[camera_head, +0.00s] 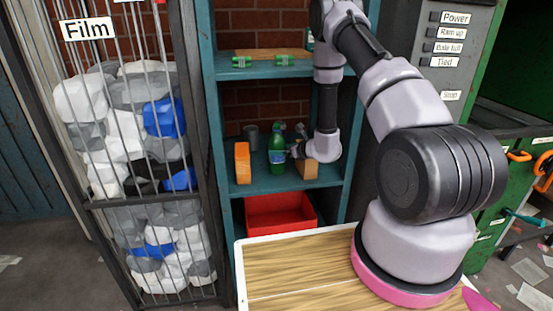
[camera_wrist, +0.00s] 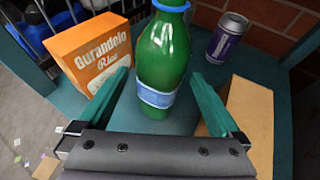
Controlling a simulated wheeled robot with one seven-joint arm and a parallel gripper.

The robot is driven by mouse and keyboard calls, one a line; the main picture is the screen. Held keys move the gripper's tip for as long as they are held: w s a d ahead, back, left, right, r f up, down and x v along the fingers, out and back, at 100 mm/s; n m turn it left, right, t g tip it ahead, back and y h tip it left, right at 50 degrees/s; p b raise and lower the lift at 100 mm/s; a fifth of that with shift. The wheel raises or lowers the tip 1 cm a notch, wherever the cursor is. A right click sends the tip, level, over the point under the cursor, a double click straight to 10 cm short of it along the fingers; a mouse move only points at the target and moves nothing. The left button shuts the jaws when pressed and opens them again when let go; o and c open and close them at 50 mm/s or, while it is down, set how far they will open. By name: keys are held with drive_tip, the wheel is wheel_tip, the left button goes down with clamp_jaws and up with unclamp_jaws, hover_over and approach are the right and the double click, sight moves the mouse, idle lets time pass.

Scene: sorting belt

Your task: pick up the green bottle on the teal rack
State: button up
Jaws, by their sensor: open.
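The green bottle (camera_head: 277,152) stands upright on the middle shelf of the teal rack (camera_head: 222,121). In the wrist view the bottle (camera_wrist: 163,60) has a blue cap and a blue-and-white label, and stands ahead of my gripper (camera_wrist: 165,85). My gripper is open, with one teal finger on each side of the bottle's lower part in this view. I cannot tell whether either finger touches it. In the head view my gripper (camera_head: 292,151) reaches in from the right beside the bottle, and its fingers are small and partly hidden.
An orange rice box (camera_wrist: 90,50) stands left of the bottle. A cardboard box (camera_wrist: 250,120) stands close on the right, and a purple can (camera_wrist: 228,40) stands behind. Small green bottles (camera_head: 242,62) lie on the shelf above. A red crate (camera_head: 280,213) sits below.

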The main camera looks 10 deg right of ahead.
drive_tip(key=x, duration=0.7)
drive_tip(key=shift+w, duration=0.25)
drive_tip(key=c, duration=1.1)
drive_tip(key=shift+r, duration=0.1)
